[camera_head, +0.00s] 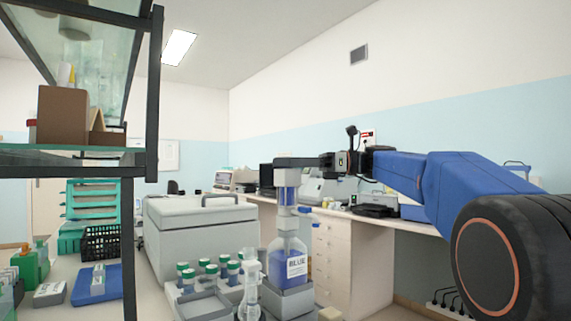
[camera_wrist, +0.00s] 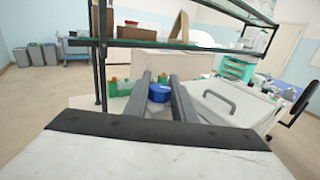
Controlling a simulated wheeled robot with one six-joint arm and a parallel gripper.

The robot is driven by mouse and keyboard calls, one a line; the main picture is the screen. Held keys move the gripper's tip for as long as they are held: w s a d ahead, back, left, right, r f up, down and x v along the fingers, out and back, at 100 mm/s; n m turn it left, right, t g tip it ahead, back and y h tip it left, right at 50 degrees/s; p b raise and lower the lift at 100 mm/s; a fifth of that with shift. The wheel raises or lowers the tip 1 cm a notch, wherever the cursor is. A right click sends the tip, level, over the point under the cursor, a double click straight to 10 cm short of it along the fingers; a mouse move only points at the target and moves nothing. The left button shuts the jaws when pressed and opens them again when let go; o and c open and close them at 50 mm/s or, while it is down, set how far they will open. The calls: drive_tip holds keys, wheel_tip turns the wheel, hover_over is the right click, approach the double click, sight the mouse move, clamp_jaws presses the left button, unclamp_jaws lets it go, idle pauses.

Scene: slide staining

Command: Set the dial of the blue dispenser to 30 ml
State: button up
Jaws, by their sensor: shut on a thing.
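The blue dispenser (camera_head: 288,262) is a clear bottle of blue liquid with a "BLUE" label, standing upright in a grey holder on the bench. Its neck rises to a blue-banded top part just under my gripper (camera_head: 290,162). In the wrist view, my gripper (camera_wrist: 162,85) has its two dark fingers on either side of a round blue part (camera_wrist: 159,92), the dispenser's top. The fingers are shut on it. The dial's scale and its setting cannot be read in either view.
Several green-capped jars (camera_head: 206,270) and a smaller clear dispenser (camera_head: 250,285) stand beside the bottle. A white lidded machine (camera_head: 195,235) is behind. A dark-framed glass shelf (camera_head: 150,120) rises at left. A back bench (camera_head: 350,215) holds instruments.

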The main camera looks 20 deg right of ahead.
drive_tip(key=shift+n+g+y, duration=0.3)
drive_tip(key=shift+n+g, duration=1.3)
drive_tip(key=shift+g, duration=0.9)
drive_tip(key=shift+s+g, duration=0.1)
drive_tip(key=shift+g, duration=0.2)
drive_tip(key=o, duration=1)
